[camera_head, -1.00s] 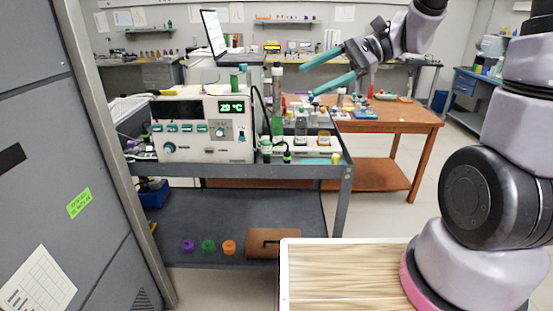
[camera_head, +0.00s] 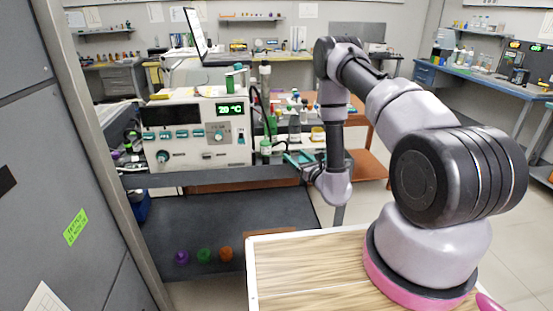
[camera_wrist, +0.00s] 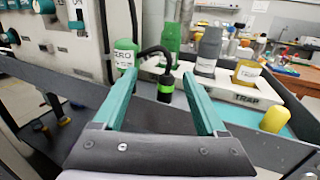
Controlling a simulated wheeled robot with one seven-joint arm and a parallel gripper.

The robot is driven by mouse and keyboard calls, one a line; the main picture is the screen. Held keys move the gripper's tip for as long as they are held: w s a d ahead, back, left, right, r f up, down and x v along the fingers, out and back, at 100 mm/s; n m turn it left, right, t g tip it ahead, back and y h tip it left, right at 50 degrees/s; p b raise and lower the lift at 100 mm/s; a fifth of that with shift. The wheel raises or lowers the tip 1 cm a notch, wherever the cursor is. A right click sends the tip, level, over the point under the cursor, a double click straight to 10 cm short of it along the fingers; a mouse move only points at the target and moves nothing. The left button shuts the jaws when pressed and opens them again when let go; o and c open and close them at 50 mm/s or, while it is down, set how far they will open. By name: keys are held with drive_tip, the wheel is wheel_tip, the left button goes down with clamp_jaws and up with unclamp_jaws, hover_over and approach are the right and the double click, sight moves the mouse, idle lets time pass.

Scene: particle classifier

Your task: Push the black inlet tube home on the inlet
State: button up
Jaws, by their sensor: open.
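My gripper (camera_wrist: 162,84) is open, with its two teal fingers apart. It also shows in the head view (camera_head: 297,159), low at the right front of the cart's top. The grey-white instrument (camera_head: 197,133) with the 20 °C display stands on the cart to the left. I cannot tell which of its ports is the inlet.
A white rack marked TRAP (camera_wrist: 245,97) holds several bottles behind the fingers. A yellow cap (camera_wrist: 273,119) stands at its right. The cart's raised grey rim (camera_wrist: 262,150) runs close to the gripper. Purple, green and orange caps (camera_head: 204,255) sit on the lower shelf.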

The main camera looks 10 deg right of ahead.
sight(287, 151)
drive_tip(key=w+f, duration=0.1)
drive_tip(key=w, duration=0.2)
drive_tip(key=w+a+f+h, duration=0.1)
drive_tip(key=w, duration=0.2)
drive_tip(key=w+a+f+m+h, duration=0.1)
drive_tip(key=w, duration=0.2)
drive_tip(key=shift+w+f, duration=0.15)
drive_tip(key=shift+f, duration=0.15)
clamp_jaws()
